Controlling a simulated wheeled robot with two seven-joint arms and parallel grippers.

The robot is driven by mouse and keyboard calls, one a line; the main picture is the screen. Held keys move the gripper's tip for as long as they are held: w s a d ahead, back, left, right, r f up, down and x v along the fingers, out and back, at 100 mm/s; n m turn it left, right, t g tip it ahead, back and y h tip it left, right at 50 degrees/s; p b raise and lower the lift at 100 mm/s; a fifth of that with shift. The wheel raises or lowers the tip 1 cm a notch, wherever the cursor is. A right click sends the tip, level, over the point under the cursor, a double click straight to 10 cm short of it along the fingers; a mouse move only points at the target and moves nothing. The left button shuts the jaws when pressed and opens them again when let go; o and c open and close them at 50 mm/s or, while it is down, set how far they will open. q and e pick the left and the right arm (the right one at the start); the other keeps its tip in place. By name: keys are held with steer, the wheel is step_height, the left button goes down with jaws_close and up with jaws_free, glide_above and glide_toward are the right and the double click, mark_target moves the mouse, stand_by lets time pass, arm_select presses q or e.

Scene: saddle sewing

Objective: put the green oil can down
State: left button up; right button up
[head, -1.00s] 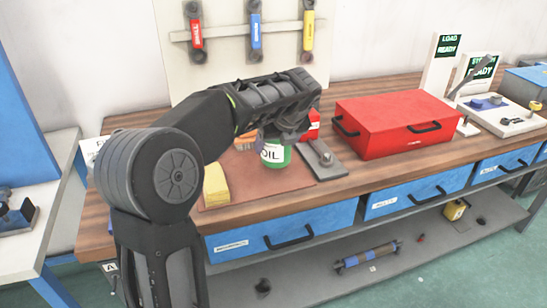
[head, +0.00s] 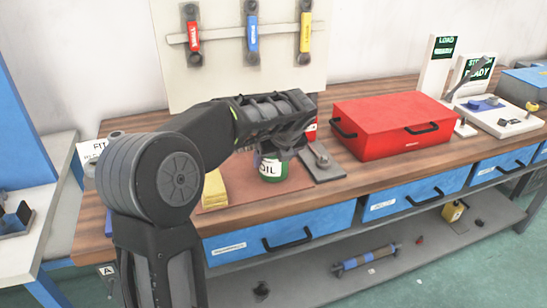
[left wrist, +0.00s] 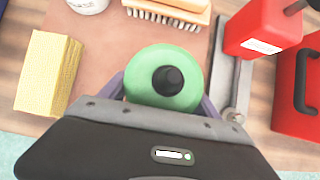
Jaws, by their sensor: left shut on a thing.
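The green oil can (head: 271,170) has a white label reading OIL and stands upright at the brown mat (head: 233,191) on the workbench. In the left wrist view the can's round green top (left wrist: 146,66) with its black cap shows from above. My left gripper (head: 272,153) is over the can, its fingers on either side of it and shut on it. The fingers show as purple-grey edges beside the can in the left wrist view (left wrist: 163,98). Whether the can's base touches the mat is hard to tell. My right gripper is not in view.
A yellow sponge-like block (left wrist: 48,73) lies left of the can, a brush (left wrist: 167,14) and white jar (left wrist: 88,4) behind it. A red toolbox (head: 392,125) stands further right.

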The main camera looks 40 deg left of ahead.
arm_select(q)
steer(key=o, duration=1.9)
steer(key=shift+c, duration=0.2)
steer(key=shift+r, duration=0.15)
steer(key=v, duration=1.2)
steer(key=shift+p, duration=0.45)
